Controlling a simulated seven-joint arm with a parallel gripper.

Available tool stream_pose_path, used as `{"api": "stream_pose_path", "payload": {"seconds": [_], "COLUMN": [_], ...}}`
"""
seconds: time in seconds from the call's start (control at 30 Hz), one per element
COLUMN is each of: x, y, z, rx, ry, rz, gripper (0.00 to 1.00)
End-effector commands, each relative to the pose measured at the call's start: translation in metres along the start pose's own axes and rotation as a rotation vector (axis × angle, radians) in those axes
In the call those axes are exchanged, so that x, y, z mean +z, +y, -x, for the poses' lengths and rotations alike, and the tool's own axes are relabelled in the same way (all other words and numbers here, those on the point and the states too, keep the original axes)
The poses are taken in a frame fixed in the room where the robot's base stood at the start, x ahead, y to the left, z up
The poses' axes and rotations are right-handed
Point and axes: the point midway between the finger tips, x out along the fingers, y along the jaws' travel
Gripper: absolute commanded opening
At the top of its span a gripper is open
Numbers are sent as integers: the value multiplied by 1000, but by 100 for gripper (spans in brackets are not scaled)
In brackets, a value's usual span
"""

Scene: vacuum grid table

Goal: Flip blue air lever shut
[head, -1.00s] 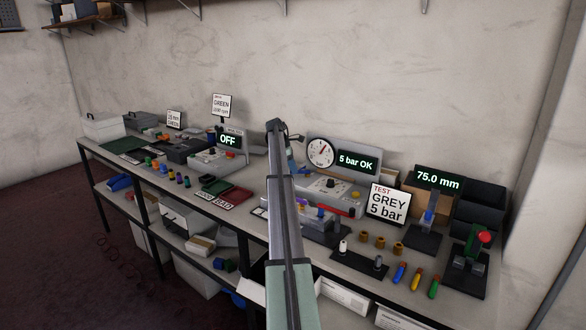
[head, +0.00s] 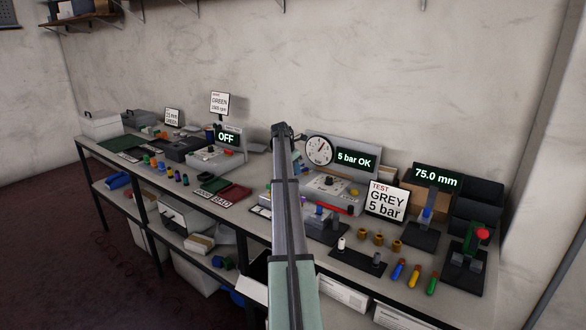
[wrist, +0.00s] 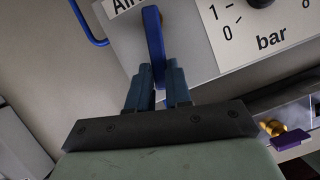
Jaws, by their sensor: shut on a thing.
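The blue air lever (wrist: 154,45) stands out from the light panel (wrist: 185,25) in the wrist view, beside a partly cut-off "Air" label. My gripper (wrist: 158,72) has its blue fingers on either side of the lever's lower end and is shut on it. In the head view my arm covers the gripper and most of the lever. The test unit (head: 325,188) there has a round gauge (head: 319,150) and a display (head: 356,161) reading "5 bar OK".
A dark knob shows beside a "bar" scale (wrist: 270,40) in the wrist view. Small fittings crowd the bench front.

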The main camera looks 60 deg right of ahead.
Motion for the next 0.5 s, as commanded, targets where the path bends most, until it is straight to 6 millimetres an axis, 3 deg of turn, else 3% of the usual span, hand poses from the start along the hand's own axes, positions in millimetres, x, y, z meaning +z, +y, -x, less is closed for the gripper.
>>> {"api": "stream_pose_path", "payload": {"seconds": [0.5], "x": [2], "y": [-17], "z": [-1], "rx": [96], "ry": [1], "rz": [232], "gripper": [0]}}
